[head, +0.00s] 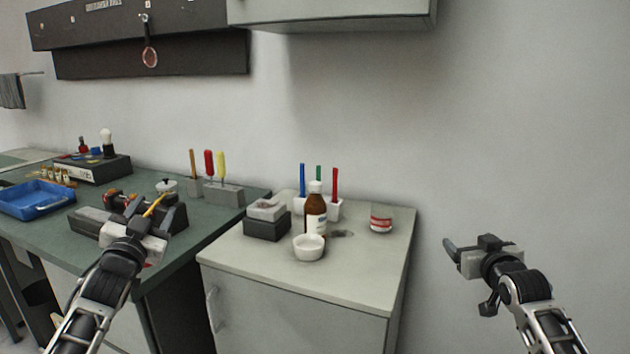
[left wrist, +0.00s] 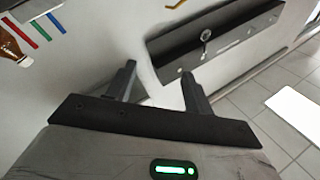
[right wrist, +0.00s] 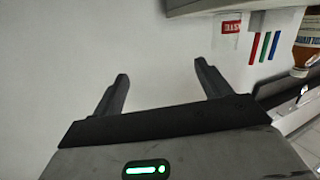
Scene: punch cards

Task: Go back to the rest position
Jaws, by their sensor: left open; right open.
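My left gripper (head: 150,212) is in front of the green workbench in the head view, raised and empty. In the left wrist view its two fingers (left wrist: 160,88) stand apart with nothing between them. My right gripper (head: 463,252) is to the right of the white cabinet in the head view, in front of the bare wall. In the right wrist view its fingers (right wrist: 160,85) are also spread and empty.
The white cabinet (head: 300,280) carries a brown bottle (head: 316,212), a white bowl (head: 309,246), a red-labelled jar (head: 381,218) and colored pens. The green workbench (head: 200,232) holds a blue tray (head: 36,200) and tools. Space right of the cabinet is clear.

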